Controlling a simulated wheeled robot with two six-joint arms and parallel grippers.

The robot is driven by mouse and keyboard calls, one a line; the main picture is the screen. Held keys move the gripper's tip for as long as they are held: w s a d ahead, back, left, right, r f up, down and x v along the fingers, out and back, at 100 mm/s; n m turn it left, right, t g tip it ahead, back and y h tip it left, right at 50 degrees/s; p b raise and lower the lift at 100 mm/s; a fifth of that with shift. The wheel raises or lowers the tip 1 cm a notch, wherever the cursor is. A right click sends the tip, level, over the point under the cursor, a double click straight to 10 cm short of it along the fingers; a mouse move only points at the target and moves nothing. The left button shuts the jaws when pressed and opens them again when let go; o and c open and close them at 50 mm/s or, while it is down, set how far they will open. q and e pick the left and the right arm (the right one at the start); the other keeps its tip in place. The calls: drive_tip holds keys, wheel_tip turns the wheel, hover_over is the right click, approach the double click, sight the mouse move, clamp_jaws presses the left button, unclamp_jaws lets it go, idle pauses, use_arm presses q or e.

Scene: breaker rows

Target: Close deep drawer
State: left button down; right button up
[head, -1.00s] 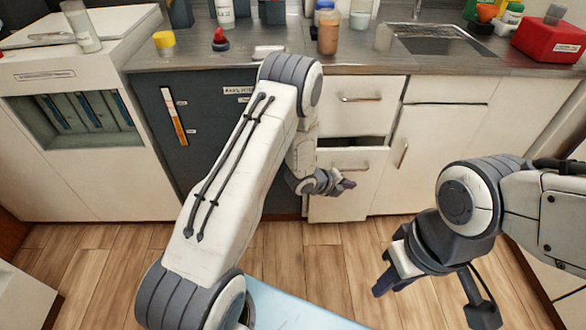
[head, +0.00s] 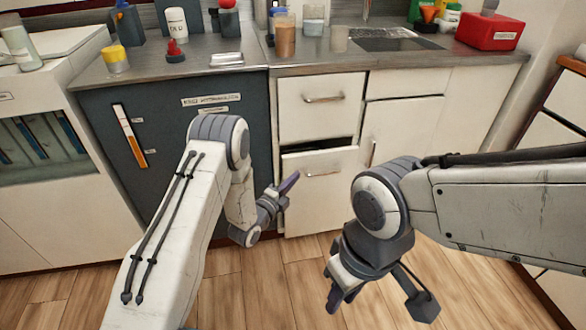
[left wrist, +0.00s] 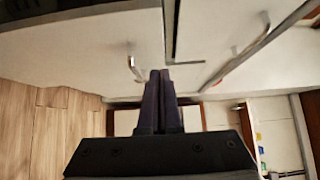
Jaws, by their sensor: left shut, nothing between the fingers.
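The deep drawer (head: 322,205) is the white lower drawer under the counter in the head view. It stands partly open, with a dark gap above its front and a bar handle (head: 323,173). My left gripper (head: 289,183) is shut and empty, near the left side of the drawer front, its fingers pointing up and right. I cannot tell whether it touches the front. Its shut fingers (left wrist: 160,98) also show in the left wrist view, against pale cabinet fronts. My right gripper (head: 335,296) hangs low over the floor, away from the drawer; its finger gap is unclear.
A shut upper drawer (head: 318,106) sits above the deep drawer. A white cupboard door (head: 402,132) is to the right, a dark grey cabinet front (head: 185,150) to the left. Bottles and a red box (head: 489,32) stand on the counter. The wood floor (head: 265,275) in front is clear.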

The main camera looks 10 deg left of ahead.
sight(303, 158)
use_arm(q)
drive_tip(key=w+b, duration=0.1)
drive_tip(key=w, duration=0.4)
drive_tip(key=shift+w+d+f, duration=0.1)
drive_tip(key=shift+w, duration=0.55)
